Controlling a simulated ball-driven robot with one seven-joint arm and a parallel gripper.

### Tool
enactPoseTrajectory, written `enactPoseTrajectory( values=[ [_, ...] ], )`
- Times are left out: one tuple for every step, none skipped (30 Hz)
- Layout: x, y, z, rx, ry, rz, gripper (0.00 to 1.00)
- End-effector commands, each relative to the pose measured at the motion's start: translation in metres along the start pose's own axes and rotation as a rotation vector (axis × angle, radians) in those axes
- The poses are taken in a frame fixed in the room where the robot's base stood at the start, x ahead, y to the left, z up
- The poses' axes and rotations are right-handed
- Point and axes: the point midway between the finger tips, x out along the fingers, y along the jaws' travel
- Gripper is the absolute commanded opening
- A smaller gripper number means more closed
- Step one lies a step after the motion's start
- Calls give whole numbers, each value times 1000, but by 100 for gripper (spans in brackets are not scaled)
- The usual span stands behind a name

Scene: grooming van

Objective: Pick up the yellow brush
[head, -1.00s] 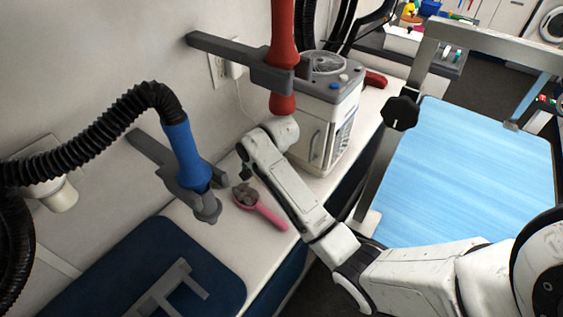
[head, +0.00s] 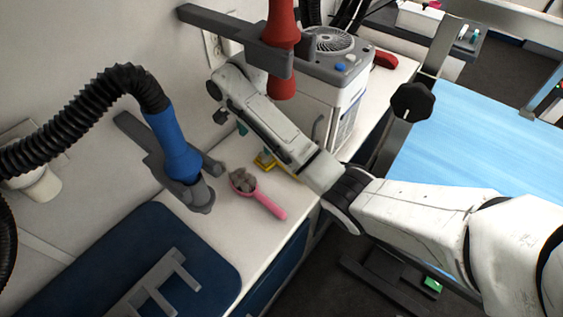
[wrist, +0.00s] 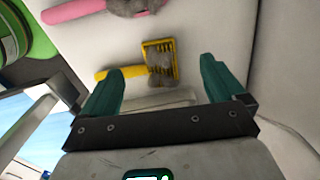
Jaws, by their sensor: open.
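The yellow brush (wrist: 121,73) lies on the white counter in the wrist view, its rectangular head covered with a grey clump of fur and its handle pointing left. In the head view only a small part of the yellow brush (head: 265,161) shows, beside my arm, which hides the rest. My gripper (wrist: 160,78) is open in the wrist view, with its two teal fingers apart. The brush appears between and just beyond the fingertips, with nothing held. In the head view a teal finger (head: 242,129) shows above the counter, near the wall.
A pink brush (head: 268,204) with grey fur lies close by on the counter (head: 232,237). A blue dryer nozzle (head: 178,150) hangs in a wall holder to the left. A red nozzle (head: 283,42) and a fan-topped unit (head: 331,68) stand behind my arm.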

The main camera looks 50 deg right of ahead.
Motion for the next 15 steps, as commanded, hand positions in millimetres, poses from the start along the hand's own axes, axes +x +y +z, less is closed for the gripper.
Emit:
enactPoseTrajectory(
  values=[
    [-2,-1,-2,4,10,7,96],
    [-2,-1,-3,6,13,11,96],
    [-1,0,-3,8,16,15,96],
    [1,0,-3,9,16,16,96],
    [3,0,-3,9,16,17,96],
    [6,0,-3,9,16,17,96],
    [9,0,-4,9,15,16,96],
    [12,0,-4,9,15,16,96],
    [16,0,-4,8,15,16,96],
    [20,0,-4,8,15,15,96],
    [24,0,-4,8,15,15,96],
    [28,0,-4,8,15,15,96],
    [32,0,-4,8,15,15,96],
    [37,0,-4,8,15,16,96],
    [43,1,-4,9,15,16,96]
  ],
)
